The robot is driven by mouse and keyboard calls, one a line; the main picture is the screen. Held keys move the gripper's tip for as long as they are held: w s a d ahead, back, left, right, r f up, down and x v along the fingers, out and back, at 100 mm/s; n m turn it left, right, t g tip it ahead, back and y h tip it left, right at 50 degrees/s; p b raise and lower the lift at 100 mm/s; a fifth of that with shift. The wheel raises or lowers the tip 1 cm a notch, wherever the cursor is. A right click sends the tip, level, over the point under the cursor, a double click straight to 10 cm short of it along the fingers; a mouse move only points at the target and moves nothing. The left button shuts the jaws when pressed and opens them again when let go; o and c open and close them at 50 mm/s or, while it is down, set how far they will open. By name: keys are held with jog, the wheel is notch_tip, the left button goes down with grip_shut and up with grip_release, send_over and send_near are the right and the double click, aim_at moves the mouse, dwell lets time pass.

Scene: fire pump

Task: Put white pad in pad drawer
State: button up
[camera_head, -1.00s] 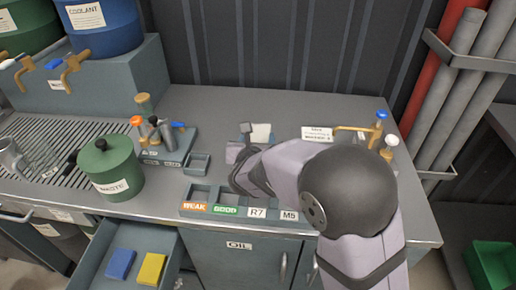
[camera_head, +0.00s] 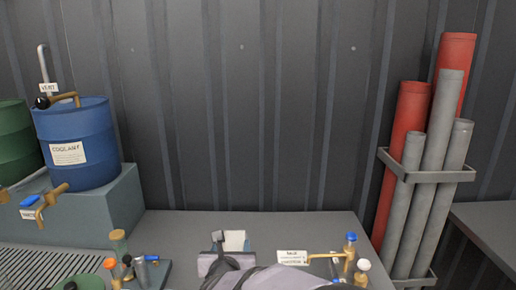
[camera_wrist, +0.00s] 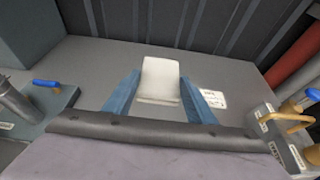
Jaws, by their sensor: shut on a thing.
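The white pad (camera_wrist: 160,82) stands between the two blue fingers of my gripper (camera_wrist: 160,92) in the wrist view. My gripper is shut on it, with a finger at each side. In the head view the pad (camera_head: 235,240) shows as a pale block just behind my gripper (camera_head: 228,246), over the back part of the bench. I cannot tell whether its lower edge touches the bench. The pad drawer is out of both current views.
A white label card (camera_head: 292,257) and a brass tap (camera_head: 330,256) are to the right. A blue coolant drum (camera_head: 78,140) stands at the left, pipes (camera_head: 432,170) at the right. The ribbed wall (camera_head: 240,110) rises behind.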

aim_at(232, 249)
notch_tip(232, 249, up, 4)
jog(key=shift+f+p, duration=0.2)
jog(key=shift+p, duration=1)
jog(key=shift+f, duration=0.15)
jog(key=shift+f+b, duration=4.55)
jog(key=shift+f, duration=4.75)
jog(key=shift+f, duration=0.2)
jog(key=o, duration=1.1)
jog(key=shift+r, duration=0.1)
